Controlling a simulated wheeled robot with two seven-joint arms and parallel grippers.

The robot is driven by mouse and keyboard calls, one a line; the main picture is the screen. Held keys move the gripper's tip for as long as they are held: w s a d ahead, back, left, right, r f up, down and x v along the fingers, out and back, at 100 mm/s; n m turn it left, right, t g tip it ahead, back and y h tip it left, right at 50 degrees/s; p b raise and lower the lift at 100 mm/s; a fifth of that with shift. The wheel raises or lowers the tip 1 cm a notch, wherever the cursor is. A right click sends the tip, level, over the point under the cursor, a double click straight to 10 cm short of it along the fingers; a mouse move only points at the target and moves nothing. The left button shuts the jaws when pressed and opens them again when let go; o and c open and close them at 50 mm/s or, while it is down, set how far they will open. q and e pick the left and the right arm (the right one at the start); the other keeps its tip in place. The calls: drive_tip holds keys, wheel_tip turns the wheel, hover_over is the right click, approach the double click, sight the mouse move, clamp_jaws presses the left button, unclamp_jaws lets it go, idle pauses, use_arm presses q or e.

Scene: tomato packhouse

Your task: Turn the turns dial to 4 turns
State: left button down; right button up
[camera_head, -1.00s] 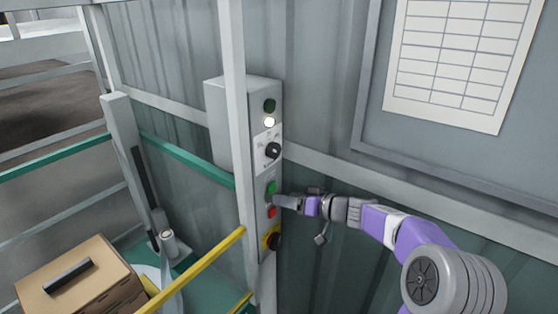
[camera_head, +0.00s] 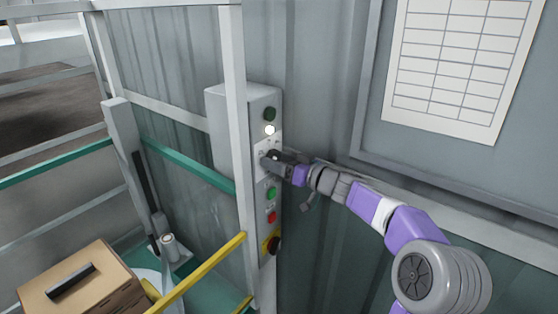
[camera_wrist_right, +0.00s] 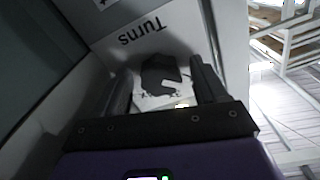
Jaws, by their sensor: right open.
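The control box (camera_head: 217,130) is mounted beside a white post, with its button face toward the right. The turns dial (camera_wrist_right: 160,72) is a dark knob on a white plate marked "Turns" in the right wrist view. My right gripper (camera_head: 272,160) is at the dial and hides most of it in the head view. In the right wrist view my open right gripper (camera_wrist_right: 163,88) has one finger on each side of the dial. I cannot tell whether the fingers touch it. The numbers around the dial are too unclear to read. My left gripper is not in view.
A dark green lamp (camera_head: 269,114) and a lit white lamp (camera_head: 269,130) sit above the dial. A green button (camera_head: 271,193), a red button (camera_head: 271,217) and a dark knob on yellow (camera_head: 272,244) are below. A yellow rail (camera_head: 205,268) and a cardboard box (camera_head: 80,281) stand at lower left.

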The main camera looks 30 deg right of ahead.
drive_tip(key=c, duration=1.1)
drive_tip(key=shift+o, duration=0.2)
